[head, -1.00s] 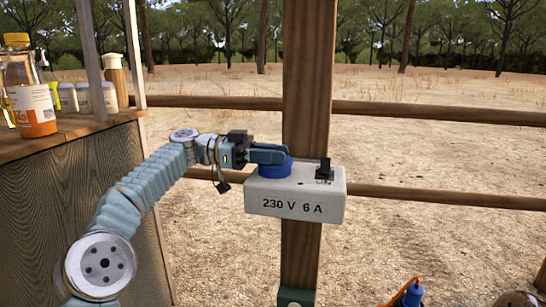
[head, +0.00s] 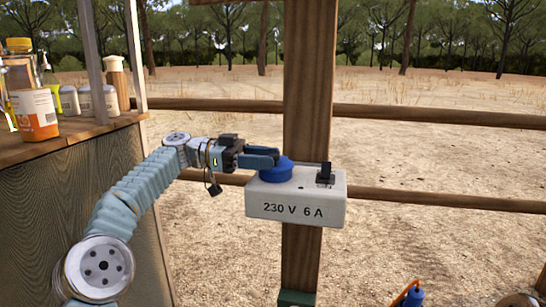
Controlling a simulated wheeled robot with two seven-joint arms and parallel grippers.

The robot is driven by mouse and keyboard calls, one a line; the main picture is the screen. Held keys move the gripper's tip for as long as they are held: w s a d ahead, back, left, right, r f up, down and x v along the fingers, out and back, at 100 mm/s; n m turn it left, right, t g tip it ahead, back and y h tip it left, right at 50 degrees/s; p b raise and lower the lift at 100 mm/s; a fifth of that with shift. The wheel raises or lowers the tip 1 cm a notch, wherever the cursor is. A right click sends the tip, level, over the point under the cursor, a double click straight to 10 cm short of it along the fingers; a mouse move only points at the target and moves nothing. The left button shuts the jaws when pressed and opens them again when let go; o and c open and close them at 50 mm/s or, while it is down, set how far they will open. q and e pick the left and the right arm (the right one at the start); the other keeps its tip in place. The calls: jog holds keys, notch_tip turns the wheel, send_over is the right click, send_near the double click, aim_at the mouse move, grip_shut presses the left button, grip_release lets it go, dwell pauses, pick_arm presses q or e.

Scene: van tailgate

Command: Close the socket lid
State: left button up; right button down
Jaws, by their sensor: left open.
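The socket box (head: 295,209) is white, marked "230 V 6 A", and fixed to a wooden post. The round blue socket lid (head: 276,170) is on the left of its top face and looks tilted. My left gripper (head: 276,156) reaches in from the left and is open. Its blue fingers are at the upper left edge of the lid, close to it or touching; I cannot tell which. A black switch (head: 325,174) stands on the right of the box top. My right gripper is not in view.
A wooden counter (head: 70,138) with bottles and jars stands at the left. The wooden post (head: 308,90) rises behind the box, with fence rails behind it. A blue plug (head: 411,295) with an orange cable is at the bottom right. Space right of the box is clear.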

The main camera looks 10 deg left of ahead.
pick_arm(q)
jog(key=a+p, duration=0.4)
jog(key=a, duration=0.7)
jog(key=shift+w+a, duration=0.2)
jog(key=shift+a, duration=0.05)
jog(key=shift+s, duration=0.1)
